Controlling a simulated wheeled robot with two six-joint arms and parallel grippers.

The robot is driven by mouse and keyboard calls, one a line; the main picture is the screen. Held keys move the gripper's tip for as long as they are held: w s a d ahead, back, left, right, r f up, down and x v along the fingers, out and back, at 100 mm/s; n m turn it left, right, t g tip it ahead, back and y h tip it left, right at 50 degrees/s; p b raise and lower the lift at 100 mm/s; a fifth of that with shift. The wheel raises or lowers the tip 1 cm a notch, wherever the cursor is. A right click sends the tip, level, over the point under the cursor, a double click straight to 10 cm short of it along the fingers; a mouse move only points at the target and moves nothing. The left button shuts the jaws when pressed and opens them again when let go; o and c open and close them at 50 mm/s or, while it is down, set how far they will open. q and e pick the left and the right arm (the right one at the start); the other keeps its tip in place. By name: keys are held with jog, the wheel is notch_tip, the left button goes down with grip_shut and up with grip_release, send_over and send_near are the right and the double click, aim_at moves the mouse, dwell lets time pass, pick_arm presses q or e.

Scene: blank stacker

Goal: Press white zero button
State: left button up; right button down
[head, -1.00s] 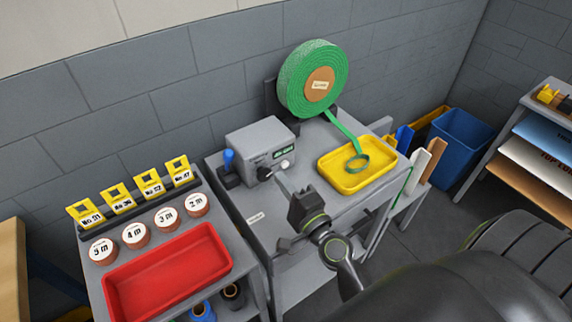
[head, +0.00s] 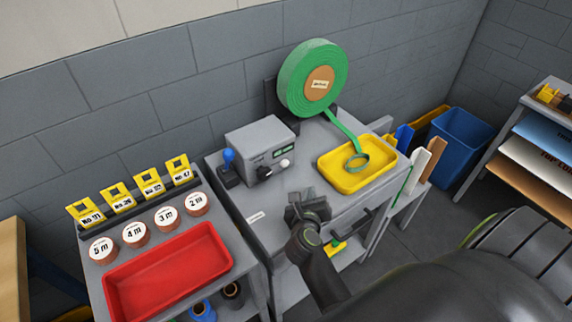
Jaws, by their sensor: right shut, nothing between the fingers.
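The white zero button (head: 284,163) is a small round knob on the front of the grey box (head: 262,140), below a small dark green display (head: 284,149). A black knob (head: 264,171) is to its left on the same face. My right gripper (head: 303,197) is shut and empty, over the front part of the grey table, below and to the right of the button and apart from it. Its fingertips are hard to make out. My left gripper is not in view.
A blue-topped lever (head: 229,159) stands left of the box. A yellow tray (head: 337,183) with a green strap end lies to the right, fed from a green strap roll (head: 297,88). A red tray (head: 120,288) is on the left cart.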

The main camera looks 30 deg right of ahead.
aim_at(285, 163)
jog(key=w, duration=0.2)
jog(key=w+b, duration=0.1)
jog(key=w, duration=0.1)
jog(key=w+b, duration=0.1)
jog(key=w, duration=0.2)
jog(key=shift+a, duration=0.25)
jog(key=shift+w, duration=0.9)
jog(key=shift+a, duration=0.1)
dwell(1.0)
jog(key=shift+w, duration=0.4)
jog(key=shift+w+b, duration=0.3)
jog(key=shift+w, duration=0.15)
dwell(0.5)
jog(key=shift+s+r, duration=0.1)
jog(key=shift+s, duration=0.05)
dwell(0.3)
jog(key=shift+s+p, duration=0.5)
jog(key=shift+s, duration=0.25)
